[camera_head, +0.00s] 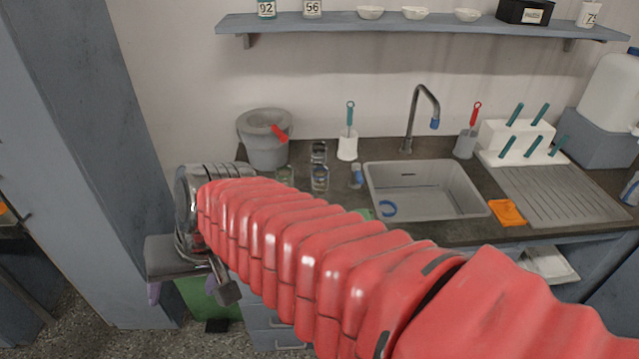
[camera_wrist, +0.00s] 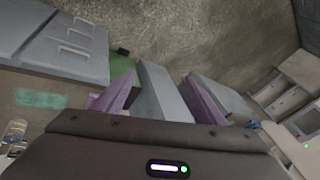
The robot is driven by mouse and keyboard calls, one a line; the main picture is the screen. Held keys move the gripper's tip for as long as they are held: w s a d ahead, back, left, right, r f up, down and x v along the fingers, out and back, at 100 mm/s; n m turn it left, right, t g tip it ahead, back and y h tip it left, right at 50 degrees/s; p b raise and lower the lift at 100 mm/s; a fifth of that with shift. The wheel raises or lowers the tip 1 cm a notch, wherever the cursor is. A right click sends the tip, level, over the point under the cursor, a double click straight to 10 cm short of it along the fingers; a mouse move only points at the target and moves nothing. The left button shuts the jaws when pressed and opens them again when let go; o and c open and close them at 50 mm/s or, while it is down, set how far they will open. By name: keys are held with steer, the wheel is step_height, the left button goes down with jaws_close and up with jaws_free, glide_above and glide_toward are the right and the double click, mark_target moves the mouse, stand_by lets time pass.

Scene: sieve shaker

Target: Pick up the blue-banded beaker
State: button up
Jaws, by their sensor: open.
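I cannot tell for certain which of these is the blue-banded beaker. My gripper (camera_head: 182,290) hangs in front of the counter's left end, away from all of these. Its purple fingers are apart with nothing between them in the wrist view (camera_wrist: 160,82).
The grey sink (camera_head: 420,214) has a tall tap (camera_head: 412,115) behind it. A grey bucket (camera_head: 266,150), a white brush holder (camera_head: 347,149) and an orange item (camera_head: 507,212) are on the counter. My red arm hides the counter's front. A shelf (camera_head: 400,27) runs above.

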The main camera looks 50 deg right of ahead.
steer(key=w+d+f+m+t+y, duration=0.1)
steer(key=w+d+f+m+t, duration=0.15)
steer(key=w+d+m, duration=0.6)
steer(key=w+d+f+m+t, duration=0.1)
steer(key=w+d+m+t, duration=0.2)
steer(key=w+d+m, duration=0.6)
steer(key=s+d+f+m+h, duration=0.3)
steer(key=d+m, duration=0.3)
steer(key=d, duration=0.5)
steer(key=s+d+f+m+t+h, duration=0.1)
steer(key=s+d+f+m+h, duration=0.2)
steer(key=d, duration=0.9)
steer(key=s+d+f+m+t+h, duration=0.1)
steer(key=s+d+f+m+h, duration=0.2)
steer(key=s+d+m, duration=0.3)
steer(key=d+f+m, duration=0.1)
steer(key=d+m, duration=0.2)
steer(key=d, duration=0.3)
steer(key=shift+s+d+f, duration=0.2)
steer(key=shift+s+f, duration=0.1)
